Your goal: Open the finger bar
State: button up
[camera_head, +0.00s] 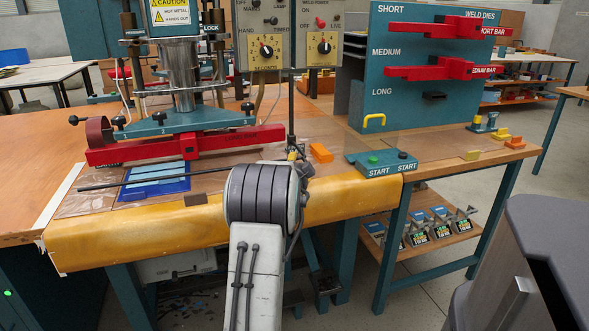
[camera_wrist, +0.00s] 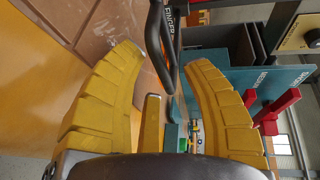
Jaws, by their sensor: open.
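The finger bar looks to be the thin dark rod (camera_head: 150,180) lying level across the front of the press, above the blue pad. Its right end runs behind my arm. In the wrist view a bent black bar (camera_wrist: 154,35) comes down from the top and passes between my fingertips; it appears to be the same bar. My gripper (camera_wrist: 165,58) is open, with one yellow finger on each side of that bar. I cannot tell whether either finger touches it. In the head view my gripper is mostly hidden behind my wrist.
A red die (camera_head: 185,145) sits under the press, behind the rod. A blue pad (camera_head: 155,185) lies on the table. A teal START button box (camera_head: 382,163) stands to the right of my wrist. A teal die rack (camera_head: 430,70) holds red bars. An orange padded edge (camera_head: 130,232) runs along the table front.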

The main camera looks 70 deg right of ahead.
jog(key=shift+o, duration=0.3)
grip_shut()
jog(key=shift+r, duration=0.1)
